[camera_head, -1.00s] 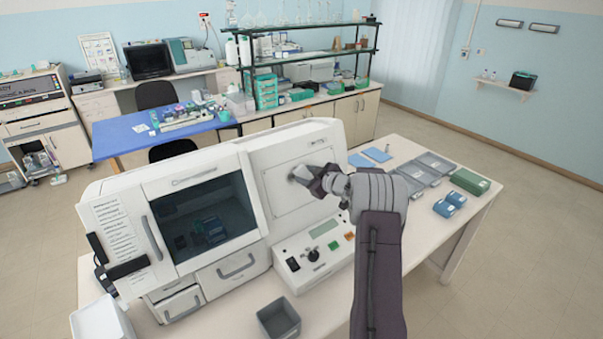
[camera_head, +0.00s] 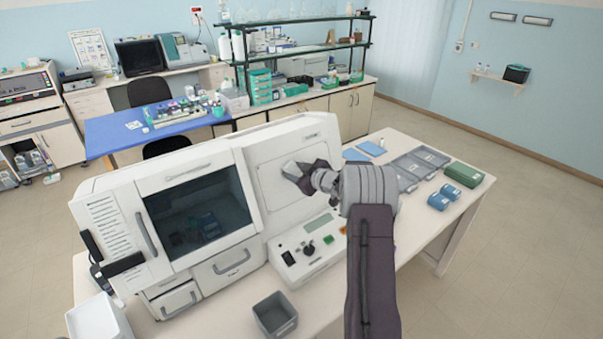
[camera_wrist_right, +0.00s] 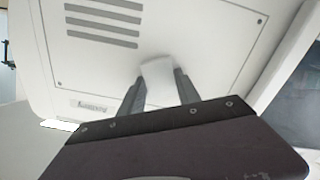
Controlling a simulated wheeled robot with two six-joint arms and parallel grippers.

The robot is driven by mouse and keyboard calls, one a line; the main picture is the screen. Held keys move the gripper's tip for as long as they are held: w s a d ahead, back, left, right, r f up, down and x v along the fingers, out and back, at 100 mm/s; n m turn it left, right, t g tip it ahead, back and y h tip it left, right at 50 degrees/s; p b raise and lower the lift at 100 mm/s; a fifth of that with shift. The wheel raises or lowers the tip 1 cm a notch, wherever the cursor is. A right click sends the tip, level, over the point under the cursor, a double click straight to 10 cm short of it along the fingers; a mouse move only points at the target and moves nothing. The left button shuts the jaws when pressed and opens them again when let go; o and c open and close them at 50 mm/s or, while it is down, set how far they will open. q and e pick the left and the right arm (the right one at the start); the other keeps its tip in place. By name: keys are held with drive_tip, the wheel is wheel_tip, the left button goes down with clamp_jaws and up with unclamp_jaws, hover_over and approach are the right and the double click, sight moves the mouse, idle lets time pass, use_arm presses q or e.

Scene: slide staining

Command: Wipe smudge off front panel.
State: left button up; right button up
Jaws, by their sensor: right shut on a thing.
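The white machine's front panel (camera_head: 275,200) is a pale framed plate to the right of its dark window. My right gripper (camera_head: 300,174) is at the upper middle of this panel. It is shut on a small white wipe (camera_head: 290,170), which is at or very near the panel surface; contact is hard to tell. In the right wrist view, the wipe (camera_wrist_right: 158,82) sticks out between the two dark fingers of the gripper (camera_wrist_right: 160,92) against the pale panel (camera_wrist_right: 215,65). I cannot make out a smudge; the wipe and gripper hide part of the panel. My left gripper is not in view.
Below the panel is a control console (camera_head: 310,247) with a knob and buttons. A small grey bin (camera_head: 275,315) stands in front. Grey trays (camera_head: 415,165), a green box (camera_head: 463,174) and blue items (camera_head: 444,197) lie to the right. A white container (camera_head: 98,318) is at lower left.

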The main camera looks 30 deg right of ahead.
sight(281, 173)
drive_tip(key=shift+s+a+f+b, duration=0.1)
drive_tip(key=shift+a+b, duration=0.85)
drive_tip(key=shift+a, duration=1.1)
drive_tip(key=shift+r+p, duration=0.3)
drive_tip(key=shift+r, duration=0.05)
drive_tip(key=d+p, duration=0.2)
drive_tip(key=shift+d+r+p, duration=0.2)
drive_tip(key=shift+d+p, duration=0.1)
drive_tip(key=shift+d, duration=0.4)
drive_tip(key=shift+w+d+f, duration=0.2)
drive_tip(key=shift+d+f, duration=0.1)
drive_tip(key=shift+d, duration=0.05)
drive_tip(key=d+p, duration=0.3)
drive_tip(key=d, duration=0.1)
drive_tip(key=shift+w+p, duration=0.15)
drive_tip(key=shift+p, duration=0.2)
